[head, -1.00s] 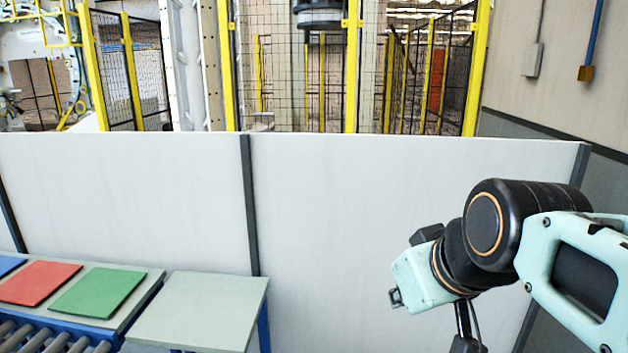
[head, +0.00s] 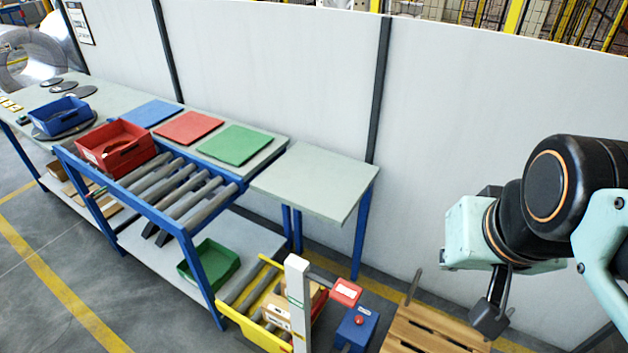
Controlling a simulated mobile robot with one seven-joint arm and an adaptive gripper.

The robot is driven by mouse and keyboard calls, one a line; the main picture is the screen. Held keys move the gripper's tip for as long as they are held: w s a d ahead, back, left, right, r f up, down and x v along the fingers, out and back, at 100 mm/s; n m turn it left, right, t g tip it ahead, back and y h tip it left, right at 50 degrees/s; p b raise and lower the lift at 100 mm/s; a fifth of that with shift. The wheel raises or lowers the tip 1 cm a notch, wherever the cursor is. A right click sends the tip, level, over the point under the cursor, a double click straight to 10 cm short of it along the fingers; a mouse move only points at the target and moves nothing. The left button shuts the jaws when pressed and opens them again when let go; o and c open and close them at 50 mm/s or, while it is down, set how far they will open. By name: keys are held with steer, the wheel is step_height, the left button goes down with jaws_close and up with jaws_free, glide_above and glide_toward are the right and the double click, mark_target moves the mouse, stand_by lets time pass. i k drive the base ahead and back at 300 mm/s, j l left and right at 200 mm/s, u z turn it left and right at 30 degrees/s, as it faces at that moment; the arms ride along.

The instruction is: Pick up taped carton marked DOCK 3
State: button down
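A tan cardboard carton (head: 278,312) with small pale labels sits at the bottom of the head view, on the low yellow-framed roller stand (head: 248,331). A second brown box shape (head: 318,297) shows partly behind the white post. I cannot read DOCK 3 on either one. My gripper (head: 490,316) is at the right, below the teal wrist and apart from the cartons. Only one dark finger part shows clearly, so its opening is hidden.
A wooden pallet (head: 430,332) lies to the right. A roller bench with a red bin (head: 115,148) and a bare grey table (head: 315,182) stand along the partition.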

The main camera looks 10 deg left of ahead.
mark_target(275, 309)
steer(key=u, duration=0.55)
steer(key=j+z, duration=0.25)
steer(key=j, duration=0.95)
steer(key=k+l+u, duration=0.1)
steer(key=l+u, duration=0.15)
steer(key=l, duration=0.95)
steer(key=u, duration=0.6)
